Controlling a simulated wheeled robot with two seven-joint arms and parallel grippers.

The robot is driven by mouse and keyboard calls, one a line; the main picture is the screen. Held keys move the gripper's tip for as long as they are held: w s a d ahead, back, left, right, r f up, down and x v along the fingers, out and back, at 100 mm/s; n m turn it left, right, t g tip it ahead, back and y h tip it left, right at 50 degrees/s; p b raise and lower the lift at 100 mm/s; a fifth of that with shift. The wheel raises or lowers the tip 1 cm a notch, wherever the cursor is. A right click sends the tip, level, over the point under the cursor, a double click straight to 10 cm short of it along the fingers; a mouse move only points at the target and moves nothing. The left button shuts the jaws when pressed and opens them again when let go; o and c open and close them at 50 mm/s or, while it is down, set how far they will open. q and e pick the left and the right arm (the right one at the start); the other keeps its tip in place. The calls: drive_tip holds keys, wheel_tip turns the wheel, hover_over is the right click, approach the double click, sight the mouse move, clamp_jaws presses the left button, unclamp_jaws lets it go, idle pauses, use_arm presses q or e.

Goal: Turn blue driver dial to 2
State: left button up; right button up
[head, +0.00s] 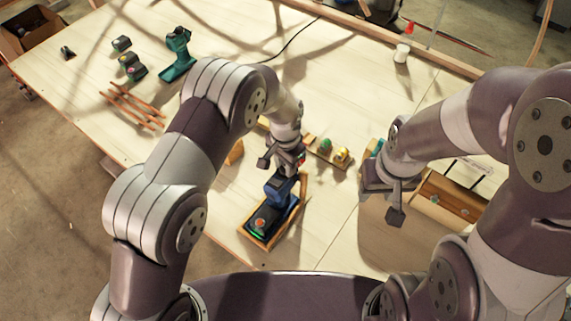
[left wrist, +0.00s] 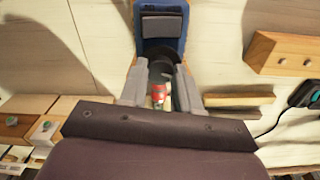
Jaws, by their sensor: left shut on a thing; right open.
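The blue driver (head: 278,190) stands in a shallow wooden tray (head: 262,243) near the front of the table, in the head view. In the left wrist view the driver's blue body (left wrist: 174,46) is at the top, with a dark round collar in front of it. My left gripper (head: 284,158) is at the driver's upper end; in the left wrist view its fingers (left wrist: 158,88) are shut on this dark collar, with a red part showing between them. The dial's number cannot be read. My right gripper (head: 385,198) is open and empty, right of the driver.
A green drill (head: 178,50) and several dark battery packs (head: 131,66) are at the back left, near thin brown laths (head: 130,108). A white cup (head: 401,53) stands at the back right. A wooden box (head: 447,200) is by my right gripper. The left front tabletop is clear.

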use_arm(q)
drive_tip(key=m+b, duration=0.1)
drive_tip(key=m, duration=0.2)
drive_tip(key=shift+m+b, duration=0.7)
drive_tip(key=shift+m, duration=0.8)
drive_tip(key=shift+r, duration=0.1)
drive_tip(key=o, duration=1.1)
drive_tip(key=shift+c, duration=0.2)
